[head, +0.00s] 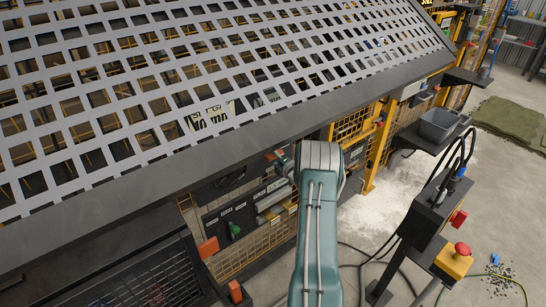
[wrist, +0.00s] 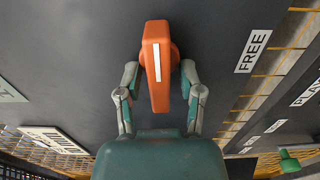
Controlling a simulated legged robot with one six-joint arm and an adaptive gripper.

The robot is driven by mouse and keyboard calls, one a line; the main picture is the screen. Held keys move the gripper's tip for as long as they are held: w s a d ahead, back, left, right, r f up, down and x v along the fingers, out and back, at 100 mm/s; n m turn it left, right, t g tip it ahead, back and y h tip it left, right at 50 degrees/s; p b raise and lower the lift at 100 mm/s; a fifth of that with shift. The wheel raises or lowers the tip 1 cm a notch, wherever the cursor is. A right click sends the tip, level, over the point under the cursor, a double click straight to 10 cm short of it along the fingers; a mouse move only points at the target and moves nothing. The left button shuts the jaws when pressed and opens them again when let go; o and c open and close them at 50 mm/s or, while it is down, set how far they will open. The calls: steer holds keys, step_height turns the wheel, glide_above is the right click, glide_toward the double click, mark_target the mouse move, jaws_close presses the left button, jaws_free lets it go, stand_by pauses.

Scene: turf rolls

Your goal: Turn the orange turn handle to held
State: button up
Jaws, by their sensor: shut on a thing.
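The orange turn handle (wrist: 158,65) is in the middle of the wrist view, on a dark panel (wrist: 215,30). A white stripe runs along it, nearly upright in the picture. My gripper (wrist: 158,76) has one finger on each side of the handle and is shut on it. A white label reading FREE (wrist: 253,51) is to the right of the handle. Another label (wrist: 10,93) is cut off at the left edge, so I cannot read it fully. In the head view my arm's end hides most of the gripper and the handle.
A green handle (wrist: 288,161) is at lower right in the wrist view; it also shows in the head view (head: 234,229). A slatted metal surface (head: 200,80) stretches above the panel. A post with a yellow box and red button (head: 462,249) stands at right, with cables on the floor.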

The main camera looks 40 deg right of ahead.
steer(key=shift+a+f, duration=0.25)
steer(key=shift+f, duration=0.15)
steer(key=o, duration=0.8)
steer(key=shift+d+r, duration=0.1)
steer(key=shift+r, duration=0.1)
steer(key=s, duration=0.4)
steer(key=s+a, duration=0.1)
steer(key=s, duration=0.6)
steer(key=shift+s+a, duration=0.2)
steer(key=shift+s, duration=0.2)
